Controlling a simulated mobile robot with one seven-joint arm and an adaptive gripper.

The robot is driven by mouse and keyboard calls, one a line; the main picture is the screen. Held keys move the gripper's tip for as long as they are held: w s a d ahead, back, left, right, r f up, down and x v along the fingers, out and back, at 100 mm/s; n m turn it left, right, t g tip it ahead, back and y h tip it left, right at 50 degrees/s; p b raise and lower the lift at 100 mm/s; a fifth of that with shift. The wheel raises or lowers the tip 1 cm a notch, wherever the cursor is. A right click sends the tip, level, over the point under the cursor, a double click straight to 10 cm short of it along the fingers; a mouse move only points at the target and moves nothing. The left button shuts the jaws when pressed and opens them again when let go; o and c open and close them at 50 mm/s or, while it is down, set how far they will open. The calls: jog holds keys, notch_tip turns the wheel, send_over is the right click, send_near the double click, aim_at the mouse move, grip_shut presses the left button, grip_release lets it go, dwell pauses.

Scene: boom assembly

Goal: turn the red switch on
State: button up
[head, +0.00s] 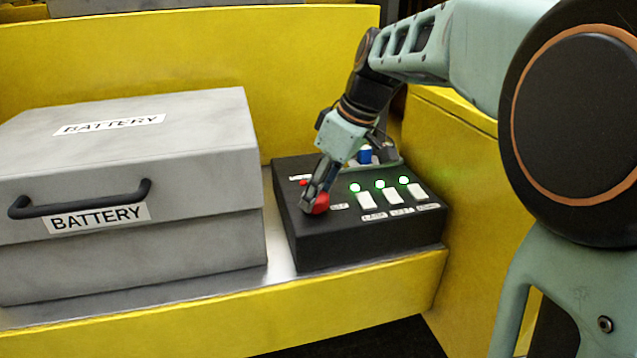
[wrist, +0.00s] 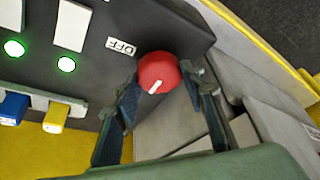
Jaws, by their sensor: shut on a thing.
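The red switch (head: 321,203) is a round knob at the left front of the black control box (head: 345,245). In the wrist view the red switch (wrist: 160,68) shows a white pointer mark on its lower edge, turned away from the OFF label (wrist: 121,46). My gripper (head: 312,196) comes down onto it from above. In the wrist view my gripper's fingers (wrist: 162,88) stand on either side of the knob, shut on it. The fingers hide part of the knob in the head view. A small red light (head: 304,183) sits behind the knob, beside a partly hidden label.
Three white switches (head: 391,194) with lit green lamps stand right of the knob. A blue plug (head: 365,155) is behind them; a yellow plug (wrist: 56,117) shows in the wrist view. A grey battery box (head: 130,250) stands close left. Yellow walls (head: 300,50) enclose the back and right.

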dwell(0.4)
jog(key=o, duration=1.2)
jog(key=shift+c, duration=0.2)
jog(key=v, duration=1.2)
